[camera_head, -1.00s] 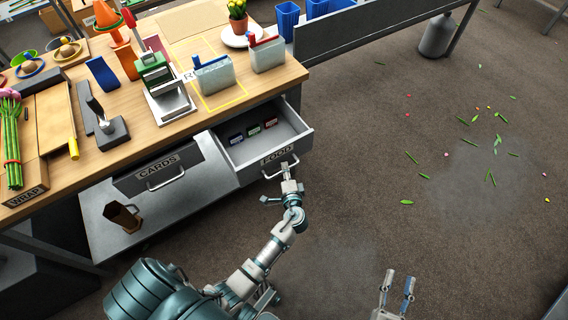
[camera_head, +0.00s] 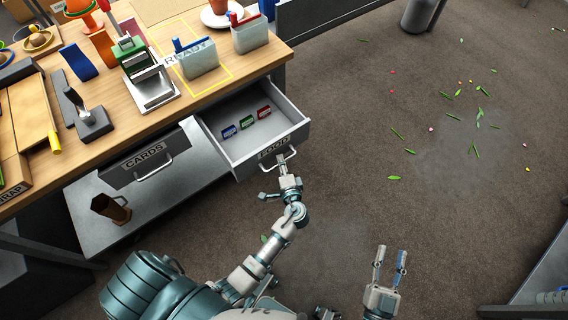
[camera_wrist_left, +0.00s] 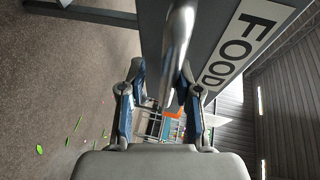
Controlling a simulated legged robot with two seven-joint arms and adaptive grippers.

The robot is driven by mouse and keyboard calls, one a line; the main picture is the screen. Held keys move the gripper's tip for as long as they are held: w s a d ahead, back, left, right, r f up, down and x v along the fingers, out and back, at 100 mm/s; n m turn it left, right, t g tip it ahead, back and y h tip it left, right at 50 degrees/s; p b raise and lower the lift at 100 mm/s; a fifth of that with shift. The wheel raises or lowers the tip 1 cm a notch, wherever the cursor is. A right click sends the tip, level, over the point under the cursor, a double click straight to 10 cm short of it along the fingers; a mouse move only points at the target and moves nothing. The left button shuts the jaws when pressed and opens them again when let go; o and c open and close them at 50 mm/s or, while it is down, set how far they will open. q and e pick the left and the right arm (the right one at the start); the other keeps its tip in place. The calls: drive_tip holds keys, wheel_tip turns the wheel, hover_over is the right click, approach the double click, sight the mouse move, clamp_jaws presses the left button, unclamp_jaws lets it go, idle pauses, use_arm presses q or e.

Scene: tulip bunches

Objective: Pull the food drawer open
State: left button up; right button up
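The food drawer (camera_head: 257,159), with a FOOD label (camera_head: 273,147), stands pulled out of the table; its inside shows. Its metal handle (camera_head: 279,163) is on the front. My left gripper (camera_head: 282,172) is at that handle. In the left wrist view the handle (camera_wrist_left: 180,45) runs between the two fingers of the left gripper (camera_wrist_left: 162,72), close to the right finger, with a gap to the left one. The gripper looks open. My right gripper (camera_head: 389,254) is open and empty above the floor, lower right.
The cards drawer (camera_head: 134,164) beside it is closed or nearly so. Several small coloured packets (camera_head: 246,122) lie in the food drawer. A brown mug (camera_head: 110,208) stands on the lower shelf (camera_head: 165,205).

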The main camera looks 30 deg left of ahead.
use_arm(q)
drive_tip(key=shift+f, duration=0.1)
drive_tip(key=shift+d, duration=0.15)
drive_tip(key=v, duration=1.2)
drive_tip(key=shift+d, duration=0.25)
use_arm(e)
drive_tip(key=shift+d, duration=0.4)
use_arm(q)
drive_tip(key=shift+a, duration=0.2)
use_arm(e)
drive_tip(key=shift+a, duration=0.2)
drive_tip(key=shift+r, duration=0.1)
